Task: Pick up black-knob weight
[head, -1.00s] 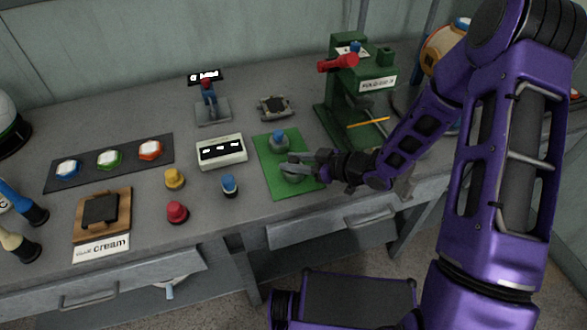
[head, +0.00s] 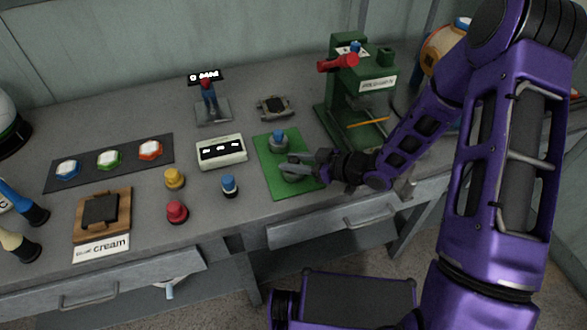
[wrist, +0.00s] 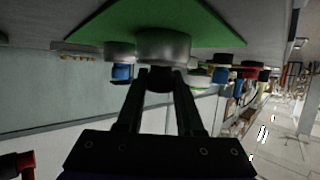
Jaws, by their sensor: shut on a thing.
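The black-knob weight (head: 293,176) is a grey metal disc at the front of the green mat (head: 272,174). My gripper (head: 303,160) reaches over it from the right and hides its knob in the head view. In the wrist view, my fingertips are shut on the dark knob (wrist: 160,80) below the grey disc (wrist: 163,46). The disc appears to be at the mat; I cannot tell any gap. A second grey weight with a blue knob (head: 279,140) stands behind it on the mat, and it also shows in the wrist view (wrist: 120,72).
A green press (head: 360,95) with a red handle stands behind and to the right. A white display box (head: 221,152) is left of the mat. Blue (head: 229,186), red (head: 177,211) and yellow (head: 174,178) knobbed pieces stand to the left. The table's front edge is close.

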